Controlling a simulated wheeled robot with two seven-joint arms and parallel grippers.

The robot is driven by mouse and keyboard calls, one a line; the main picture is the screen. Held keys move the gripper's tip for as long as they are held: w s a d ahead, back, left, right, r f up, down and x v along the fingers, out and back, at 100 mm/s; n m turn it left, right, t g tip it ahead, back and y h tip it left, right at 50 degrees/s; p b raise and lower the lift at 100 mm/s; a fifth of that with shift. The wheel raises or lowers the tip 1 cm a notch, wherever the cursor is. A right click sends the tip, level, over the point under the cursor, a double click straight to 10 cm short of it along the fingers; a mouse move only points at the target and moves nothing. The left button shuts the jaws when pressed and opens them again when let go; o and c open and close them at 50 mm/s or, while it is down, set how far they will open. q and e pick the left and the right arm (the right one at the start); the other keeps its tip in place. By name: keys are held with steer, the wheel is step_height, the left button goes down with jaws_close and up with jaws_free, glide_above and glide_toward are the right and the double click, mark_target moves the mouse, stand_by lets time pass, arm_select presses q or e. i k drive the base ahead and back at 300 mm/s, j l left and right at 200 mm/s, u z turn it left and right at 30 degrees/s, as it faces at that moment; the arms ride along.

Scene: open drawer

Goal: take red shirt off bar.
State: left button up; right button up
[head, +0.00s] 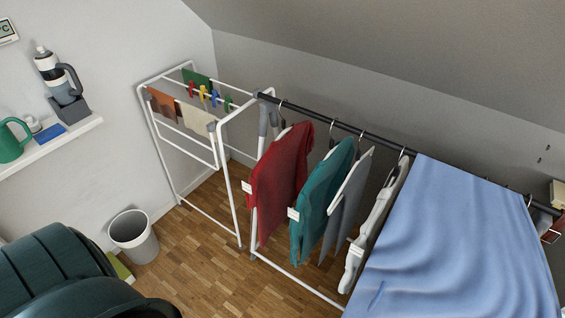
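The red shirt (280,180) hangs on a hanger from the dark bar (379,141), near the bar's left end. The hanger's hook goes over the bar, and a pale tag shows at the shirt's left edge. A teal shirt (321,200) hangs just to its right, close beside it. Neither of my grippers is in view.
Right of the teal shirt hang a grey garment (347,205), a white one (375,225) and a large blue cloth (455,250). A white drying rack (178,137) with small cloths stands left. A bin (133,237) is on the floor. Some wooden floor (205,255) is clear.

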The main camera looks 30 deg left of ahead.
mark_target(277, 181)
steer(key=i+j, duration=0.15)
steer(key=j, duration=0.25)
steer(key=i+j, duration=0.1)
steer(key=j, duration=0.3)
steer(key=i+j, duration=0.15)
steer(key=j, duration=0.25)
steer(key=i+j, duration=0.1)
steer(key=j, duration=0.3)
steer(key=i+j, duration=0.15)
steer(key=j, duration=0.25)
steer(key=i+j, duration=0.1)
steer(key=j, duration=0.3)
steer(key=i+j, duration=0.15)
steer(key=j, duration=0.3)
steer(key=k+l, duration=0.15)
steer(key=l, duration=0.15)
steer(key=k+l, duration=0.1)
steer(key=l, duration=0.25)
